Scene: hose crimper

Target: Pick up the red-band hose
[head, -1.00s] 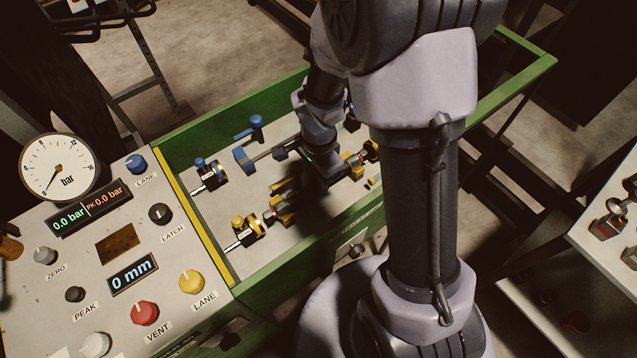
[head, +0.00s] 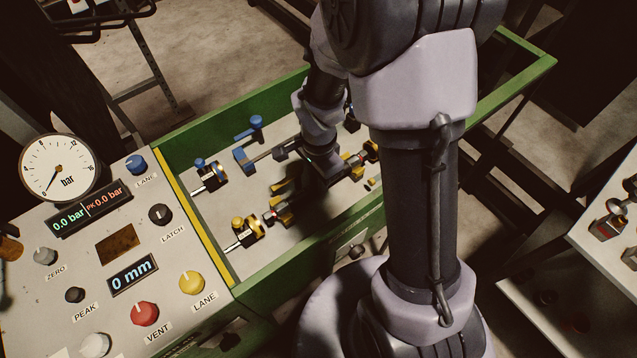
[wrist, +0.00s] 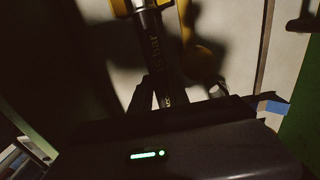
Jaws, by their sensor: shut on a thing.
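A dark hose (wrist: 154,45) with pale printing runs up and away from my gripper (wrist: 155,98) in the wrist view. My gripper is shut on this hose; the fingers are dark and partly in shadow. In the head view my wrist hangs over the yellow lane of the green-framed bench, and the fingers and the middle of the hose are hidden there. Small red marks show near a yellow end fitting (head: 249,230) and at the far right of the lane. I cannot tell whether the hose is clear of its yellow supports.
A blue clamp lane (head: 207,176) lies behind. The green bench wall (head: 210,120) borders the bed. A control panel with a gauge (head: 60,167) and several knobs stands at left. A white shelf (head: 570,240) with parts is at right.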

